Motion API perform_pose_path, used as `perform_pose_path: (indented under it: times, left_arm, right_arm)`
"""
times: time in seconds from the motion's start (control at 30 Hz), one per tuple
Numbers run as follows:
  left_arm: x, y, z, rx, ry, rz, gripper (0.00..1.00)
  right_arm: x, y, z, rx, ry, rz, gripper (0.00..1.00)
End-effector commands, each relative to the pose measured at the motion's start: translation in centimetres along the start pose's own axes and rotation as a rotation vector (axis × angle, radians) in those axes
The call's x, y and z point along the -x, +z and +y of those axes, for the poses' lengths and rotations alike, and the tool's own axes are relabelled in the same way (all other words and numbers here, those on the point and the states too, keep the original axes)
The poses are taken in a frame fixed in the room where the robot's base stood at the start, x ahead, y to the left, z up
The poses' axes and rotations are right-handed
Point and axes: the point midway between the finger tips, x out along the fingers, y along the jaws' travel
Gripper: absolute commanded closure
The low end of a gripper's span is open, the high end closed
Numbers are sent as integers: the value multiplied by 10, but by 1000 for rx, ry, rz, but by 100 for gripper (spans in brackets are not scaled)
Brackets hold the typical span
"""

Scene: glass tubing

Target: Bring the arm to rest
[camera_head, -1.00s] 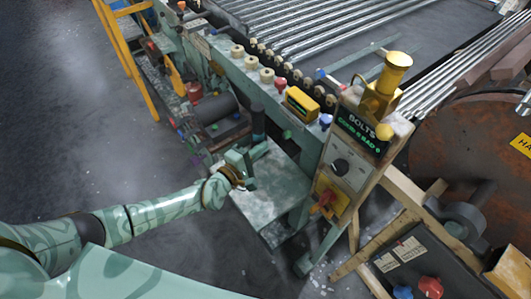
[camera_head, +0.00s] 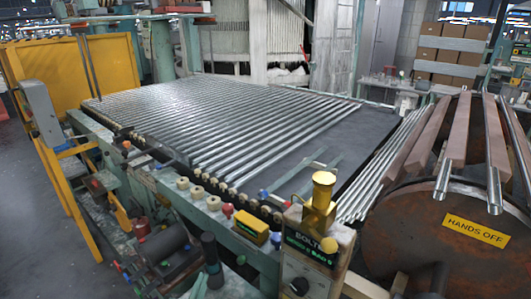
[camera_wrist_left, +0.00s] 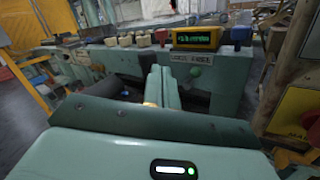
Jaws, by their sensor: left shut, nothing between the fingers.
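My left gripper (camera_wrist_left: 160,72) shows in the left wrist view, with its two pale green fingers together and nothing between them. They point toward the green machine side panel (camera_wrist_left: 218,75), and I cannot tell the gap to it. In the head view only a small pale green part of the left gripper (camera_head: 199,286) shows at the bottom edge, near a dark upright cylinder (camera_head: 210,247). The rest of my left arm is out of the head view. My right gripper is not in view.
A yellow display box (camera_head: 251,227) and a row of pale knobs (camera_head: 197,192) line the machine edge. A control box marked BOLTS (camera_head: 307,262) stands right of the gripper. A rusty drum (camera_head: 420,235) is at far right. Floor (camera_head: 50,265) is open at left.

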Motion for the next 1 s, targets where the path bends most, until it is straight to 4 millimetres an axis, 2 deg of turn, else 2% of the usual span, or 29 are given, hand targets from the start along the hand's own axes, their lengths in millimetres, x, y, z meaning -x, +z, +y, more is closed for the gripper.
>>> perform_pose_path:
  times: [0.03, 0.1, 0.2, 0.3, 0.4, 0.57, 0.77, 0.8, 1.0]
  left_arm:
    - [18, 4, 17, 301, 131, 63, 100]
    - [45, -1, 47, 718, 339, 143, 100]
    - [84, -14, 75, 1144, 589, 211, 100]
    - [119, -23, 90, 1441, 792, 246, 100]
    - [151, -29, 99, 1666, 966, 264, 100]
    - [196, -31, 107, 1945, 1214, 269, 100]
    - [246, -22, 111, 2208, 1495, 248, 100]
    - [242, -38, 101, 2201, 1497, 276, 100]
    - [245, -96, 65, 2212, 1545, 379, 100]
  right_arm:
    - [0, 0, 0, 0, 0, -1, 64]
    - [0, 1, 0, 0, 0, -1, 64]
    - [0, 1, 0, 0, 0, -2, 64]
    - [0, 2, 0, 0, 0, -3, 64]
    - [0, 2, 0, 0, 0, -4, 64]
    - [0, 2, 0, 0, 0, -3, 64]
    - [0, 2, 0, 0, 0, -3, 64]
    - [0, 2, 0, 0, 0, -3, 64]
    - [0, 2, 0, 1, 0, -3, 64]
